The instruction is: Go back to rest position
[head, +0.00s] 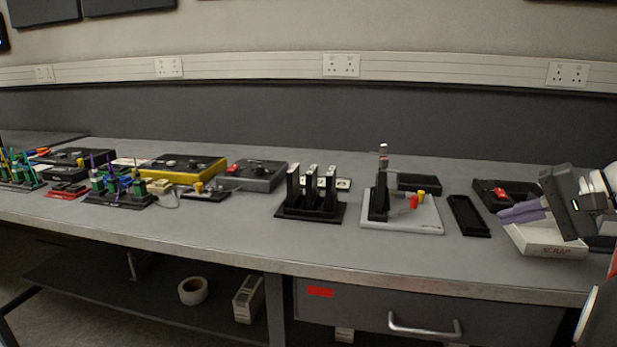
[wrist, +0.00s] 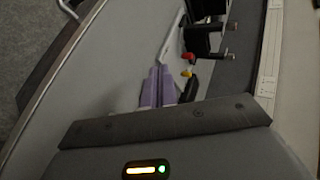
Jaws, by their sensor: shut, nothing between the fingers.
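My gripper (head: 508,214) is at the right end of the bench in the head view, above the white bin marked SCRAP (head: 545,243). Its purple fingers are together with nothing between them and point left. In the wrist view the gripper (wrist: 158,72) shows as two purple fingers side by side over the grey bench. The fingers and gripper body hide part of the bin. Whether the gripper touches the bin cannot be told.
Left of the bin are a narrow black tray (head: 468,216), a white board (head: 425,224) with a black upright and red and yellow parts, and a black rack (head: 311,211). Several boxes and coloured fixtures crowd the left. The bench's front strip (head: 240,244) is clear.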

